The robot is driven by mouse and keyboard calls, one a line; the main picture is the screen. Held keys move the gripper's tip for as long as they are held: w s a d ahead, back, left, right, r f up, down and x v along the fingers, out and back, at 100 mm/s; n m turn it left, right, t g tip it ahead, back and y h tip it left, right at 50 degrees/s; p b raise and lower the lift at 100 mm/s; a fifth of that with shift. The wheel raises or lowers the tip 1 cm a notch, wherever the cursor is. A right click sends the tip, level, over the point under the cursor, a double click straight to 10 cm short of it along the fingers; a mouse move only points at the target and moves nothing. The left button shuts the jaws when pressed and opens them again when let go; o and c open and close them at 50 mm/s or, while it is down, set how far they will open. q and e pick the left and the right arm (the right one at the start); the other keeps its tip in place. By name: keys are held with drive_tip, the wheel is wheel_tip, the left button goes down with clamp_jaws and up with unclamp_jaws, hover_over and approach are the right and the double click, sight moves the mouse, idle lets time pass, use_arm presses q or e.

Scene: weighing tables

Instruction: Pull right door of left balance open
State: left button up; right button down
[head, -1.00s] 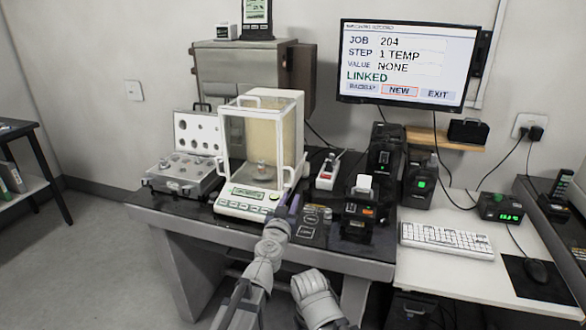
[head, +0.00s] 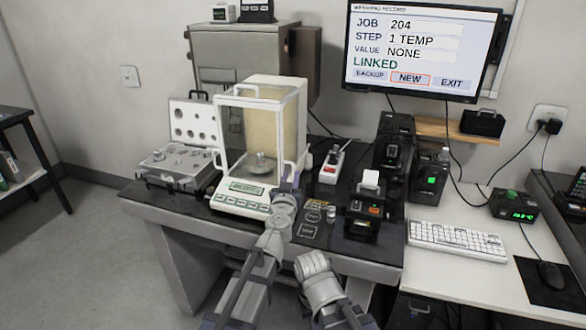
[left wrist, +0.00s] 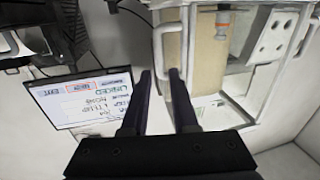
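The left balance (head: 243,205) is a white instrument with a glass draft shield, standing on the dark table. Its right door has a white bar handle (head: 289,169), and the door appears shut. A small metal object sits on the pan inside. My left gripper (head: 293,180) is at the front right of the shield, close to the handle. In the left wrist view, the left gripper (left wrist: 160,75) is open, its two dark fingers apart.
An open case of weights (head: 180,163) stands left of the balance. A white power strip (head: 331,166) and a small black printer (head: 368,205) stand to its right. A monitor (head: 420,50) hangs on the wall behind. Small weights lie on the table front.

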sight(293, 169)
use_arm(q)
drive_tip(key=w, duration=0.5)
drive_tip(key=shift+w+d, duration=0.2)
drive_tip(key=shift+d, duration=0.1)
drive_tip(key=shift+s, duration=0.1)
drive_tip(key=shift+c, duration=0.4)
clamp_jaws()
idle(0.6)
